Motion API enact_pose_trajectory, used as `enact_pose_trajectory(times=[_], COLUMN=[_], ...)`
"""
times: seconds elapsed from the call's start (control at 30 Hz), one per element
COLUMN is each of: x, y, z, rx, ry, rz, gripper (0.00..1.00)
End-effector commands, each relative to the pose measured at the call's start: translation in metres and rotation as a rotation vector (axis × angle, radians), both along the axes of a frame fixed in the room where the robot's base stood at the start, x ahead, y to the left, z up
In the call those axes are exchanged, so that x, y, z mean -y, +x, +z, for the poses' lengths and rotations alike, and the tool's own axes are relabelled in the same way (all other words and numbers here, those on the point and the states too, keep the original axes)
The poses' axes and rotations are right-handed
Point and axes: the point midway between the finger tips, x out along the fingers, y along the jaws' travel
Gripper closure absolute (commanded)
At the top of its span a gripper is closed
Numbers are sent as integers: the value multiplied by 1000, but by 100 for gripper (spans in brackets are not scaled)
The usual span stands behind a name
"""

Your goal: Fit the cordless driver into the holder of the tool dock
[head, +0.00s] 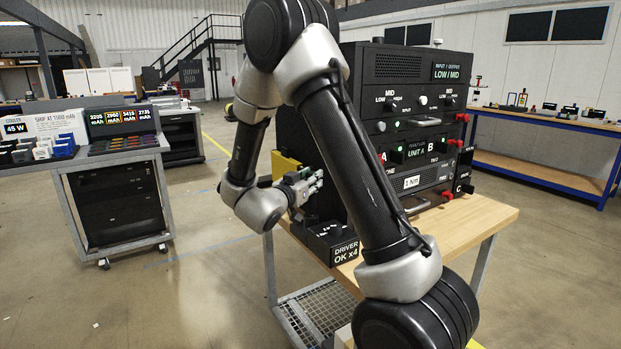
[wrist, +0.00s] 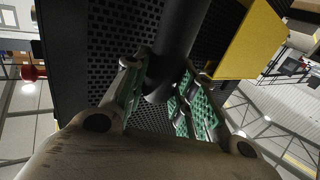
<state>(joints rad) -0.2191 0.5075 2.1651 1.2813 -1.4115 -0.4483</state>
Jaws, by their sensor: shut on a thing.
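In the head view my gripper (head: 312,184) is at the left side of the rack unit, above the tool dock (head: 335,243) marked "DRIVER OK x4". In the wrist view its green-padded fingers (wrist: 160,95) are closed around a dark cylindrical part, which I take to be the cordless driver's handle (wrist: 178,45). The driver is hard to make out in the head view against the black rack. The dock is a low black box on the wooden bench's front left edge. My arm partly covers its right side, and I cannot make out the holder's opening.
The tall black rack unit (head: 420,90) stands on the wooden bench (head: 470,222), close beside my gripper. A yellow block (head: 285,166) shows behind my wrist; a yellow part is also in the wrist view (wrist: 250,42). A display cart (head: 110,190) stands at left, with open floor between.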

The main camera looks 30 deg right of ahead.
Motion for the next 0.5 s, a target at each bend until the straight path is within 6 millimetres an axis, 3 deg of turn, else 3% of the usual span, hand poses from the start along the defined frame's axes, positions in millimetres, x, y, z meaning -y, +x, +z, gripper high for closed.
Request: enact_pose_trajectory(times=[0.27,0.3,0.4,0.5], x=[0,0,0,0], y=[0,0,0,0], z=[-6,-7,-6,-6], rx=[1,1,1,1], ry=[0,0,0,0], rz=[0,0,0,0], gripper=[100,70,52,48])
